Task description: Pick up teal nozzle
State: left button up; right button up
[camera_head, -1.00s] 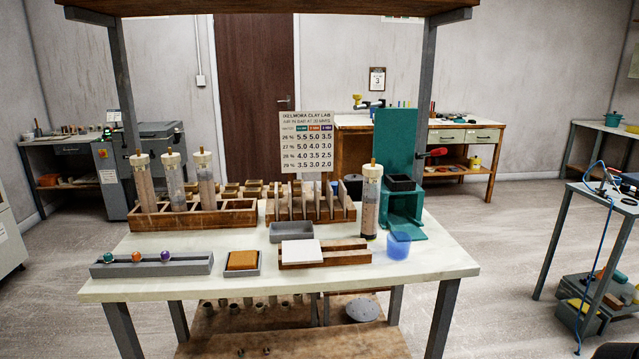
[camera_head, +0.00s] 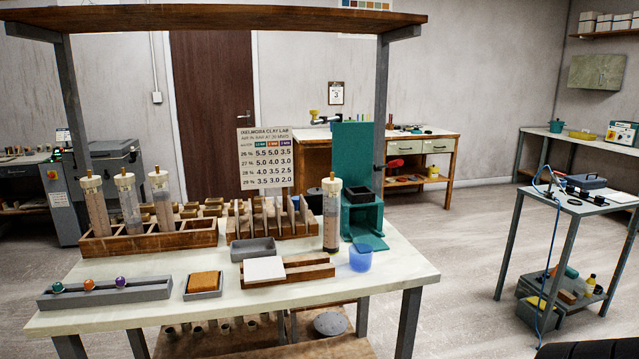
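The teal nozzle (camera_head: 57,287) is a small ball-like piece at the left end of a long grey nozzle rack (camera_head: 105,293). The rack lies along the front left edge of the white-topped workbench (camera_head: 400,268). An orange nozzle (camera_head: 92,282) and a purple nozzle (camera_head: 120,281) sit in the same rack to its right. Neither of my grippers shows in the head view.
On the bench stand an orange block in a grey tray (camera_head: 203,285), a wooden cradle (camera_head: 310,270), a blue cup (camera_head: 360,257), a teal stand (camera_head: 352,190) and a wooden rack of tubes (camera_head: 150,242). Open floor (camera_head: 450,300) lies between the bench and the right cart (camera_head: 590,200).

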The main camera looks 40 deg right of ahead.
aim_at(58, 289)
jog(key=i, duration=1.05)
jog(key=i+j+z, duration=0.1)
jog(key=z, duration=0.3)
jog(key=j+z, duration=0.2)
jog(key=z, duration=0.2)
jog(key=i+j+z, duration=0.1)
jog(key=z, duration=0.3)
jog(key=k+j+z, duration=0.1)
jog(key=j+z, duration=0.3)
jog(key=j, duration=1)
jog(key=k+j+z, duration=0.1)
jog(key=j, duration=0.35)
